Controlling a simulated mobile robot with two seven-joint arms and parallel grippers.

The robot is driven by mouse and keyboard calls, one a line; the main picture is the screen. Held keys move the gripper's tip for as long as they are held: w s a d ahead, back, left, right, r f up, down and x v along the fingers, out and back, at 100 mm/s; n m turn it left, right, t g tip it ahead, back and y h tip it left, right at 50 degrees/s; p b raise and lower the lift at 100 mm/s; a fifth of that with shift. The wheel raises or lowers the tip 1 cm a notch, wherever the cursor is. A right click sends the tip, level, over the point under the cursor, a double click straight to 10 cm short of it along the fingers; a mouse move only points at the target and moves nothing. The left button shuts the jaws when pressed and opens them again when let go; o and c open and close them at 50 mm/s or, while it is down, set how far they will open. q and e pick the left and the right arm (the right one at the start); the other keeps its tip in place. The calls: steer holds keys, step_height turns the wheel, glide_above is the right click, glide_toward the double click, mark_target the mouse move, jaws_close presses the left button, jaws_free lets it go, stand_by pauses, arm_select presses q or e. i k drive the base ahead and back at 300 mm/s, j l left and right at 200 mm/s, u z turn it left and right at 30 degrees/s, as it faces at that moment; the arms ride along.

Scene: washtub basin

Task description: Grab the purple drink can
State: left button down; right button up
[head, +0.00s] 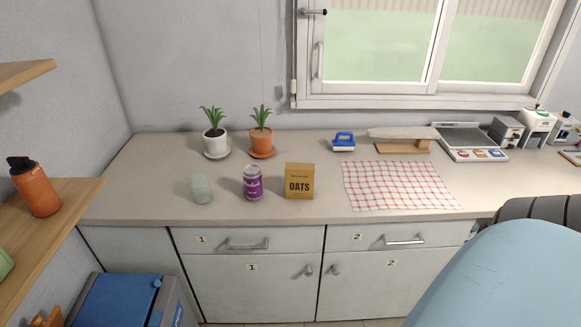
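The purple drink can (253,182) stands upright on the countertop, near its front edge, in the head view. It has a silver top and a light label. A pale green translucent cup or jar (202,188) stands to its left, and a brown oats box (299,181) stands to its right, both apart from it with small gaps. Nothing covers the can's front. Neither of my grippers shows in this view.
Two potted plants, white (215,143) and terracotta (262,140), stand behind. Cabinets (250,285) are below. A wooden shelf (55,228) juts in at left. A large unidentified blue shape blocks the lower right.

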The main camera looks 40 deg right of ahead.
mark_target(252, 177)
steer(key=z, duration=1.15)
steer(key=i+l, duration=0.3)
steer(key=l, duration=0.15)
steer(key=i+l, duration=0.3)
steer(key=l, duration=0.2)
steer(key=i+l+u, duration=0.2)
steer(key=l+u, duration=0.15)
steer(key=i+l+u, duration=0.15)
steer(key=l+u, duration=0.25)
